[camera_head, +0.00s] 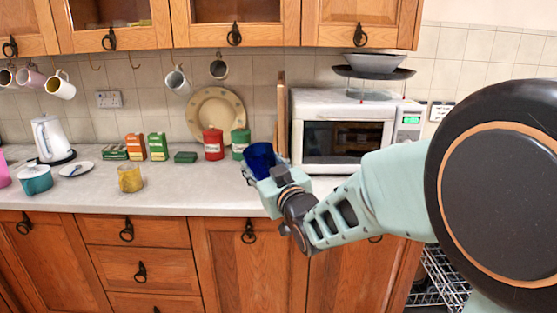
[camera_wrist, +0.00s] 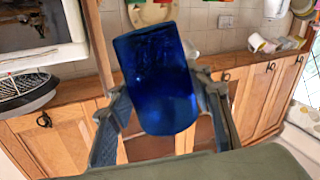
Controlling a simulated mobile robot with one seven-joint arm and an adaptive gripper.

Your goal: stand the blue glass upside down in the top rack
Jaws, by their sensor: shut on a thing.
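The blue glass (camera_head: 260,157) is held above the counter's front edge, in front of the wooden board and left of the microwave. It fills the middle of the wrist view (camera_wrist: 157,75). My gripper (camera_head: 264,175) is shut on it, with a finger on each side of the glass in the wrist view (camera_wrist: 160,100). The glass is slightly tilted; its open end seems to face up in the head view, though I cannot be sure. A wire rack (camera_head: 447,268) shows at the lower right of the head view, partly hidden by my arm. More wire shows below it.
The microwave (camera_head: 340,130) stands on the counter (camera_head: 200,198), with bowls on top. A yellow mug (camera_head: 130,178), tins, a kettle (camera_head: 50,138) and a teal pot (camera_head: 35,178) stand to the left. Mugs hang under the wall cabinets.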

